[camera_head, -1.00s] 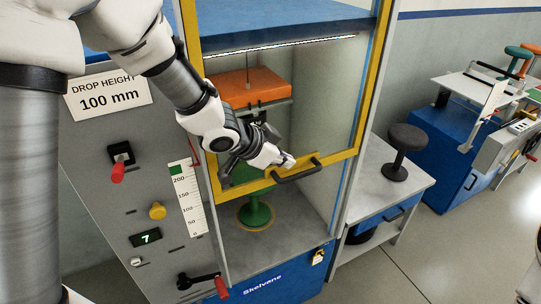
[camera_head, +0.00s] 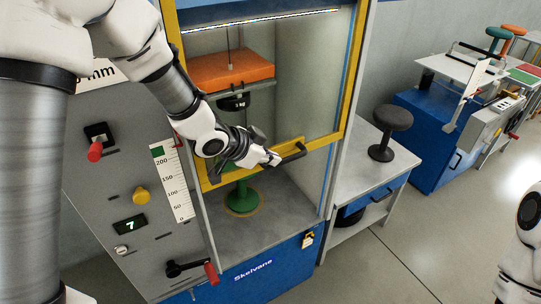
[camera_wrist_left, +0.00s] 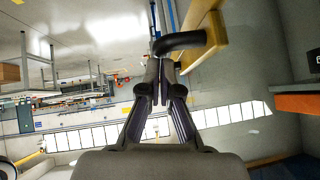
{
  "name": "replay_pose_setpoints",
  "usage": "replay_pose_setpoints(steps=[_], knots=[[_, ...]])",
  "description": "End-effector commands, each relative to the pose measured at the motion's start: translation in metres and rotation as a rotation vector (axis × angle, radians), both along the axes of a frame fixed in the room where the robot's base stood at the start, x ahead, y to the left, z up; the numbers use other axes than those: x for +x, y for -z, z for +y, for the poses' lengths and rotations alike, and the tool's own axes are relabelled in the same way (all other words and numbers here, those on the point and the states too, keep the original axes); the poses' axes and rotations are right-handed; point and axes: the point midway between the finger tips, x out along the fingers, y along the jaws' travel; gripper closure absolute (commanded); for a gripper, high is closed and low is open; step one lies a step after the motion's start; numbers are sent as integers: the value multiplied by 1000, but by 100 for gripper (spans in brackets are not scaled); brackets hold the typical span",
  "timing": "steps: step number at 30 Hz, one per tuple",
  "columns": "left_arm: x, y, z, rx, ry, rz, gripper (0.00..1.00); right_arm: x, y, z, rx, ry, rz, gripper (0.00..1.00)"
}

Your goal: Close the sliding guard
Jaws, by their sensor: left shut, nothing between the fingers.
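The sliding guard is a clear pane in a yellow frame (camera_head: 346,88) on the front of the test machine. It stands part way up, with an open gap below its bottom rail. Its black bar handle (camera_head: 290,154) sits on that rail and also shows in the left wrist view (camera_wrist_left: 180,42). My left gripper (camera_head: 275,159) is shut and empty, its tips just left of the handle. In the left wrist view the closed fingertips (camera_wrist_left: 160,66) are right by the handle's end; I cannot tell whether they touch. My right gripper is out of view.
A black stool (camera_head: 388,130) stands on the side bench (camera_head: 350,192). Floor at right is clear.

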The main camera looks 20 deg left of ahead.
Motion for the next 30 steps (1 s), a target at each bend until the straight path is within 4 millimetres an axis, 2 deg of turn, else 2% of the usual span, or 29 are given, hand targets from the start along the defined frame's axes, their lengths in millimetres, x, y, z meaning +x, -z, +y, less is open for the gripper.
replay_pose_setpoints(steps=[1, 5, 15, 24, 30], knots=[[-2, 22, 0, 0, -1, 9, 100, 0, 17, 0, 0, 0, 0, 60], [-2, 59, 0, 1, -1, 9, 100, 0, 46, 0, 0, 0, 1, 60], [-2, 179, 0, 1, -1, 9, 100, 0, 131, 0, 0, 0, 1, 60], [-2, 286, 0, 1, -1, 9, 100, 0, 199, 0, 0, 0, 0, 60], [-1, 348, 0, 0, 0, 8, 100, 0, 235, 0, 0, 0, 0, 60]])
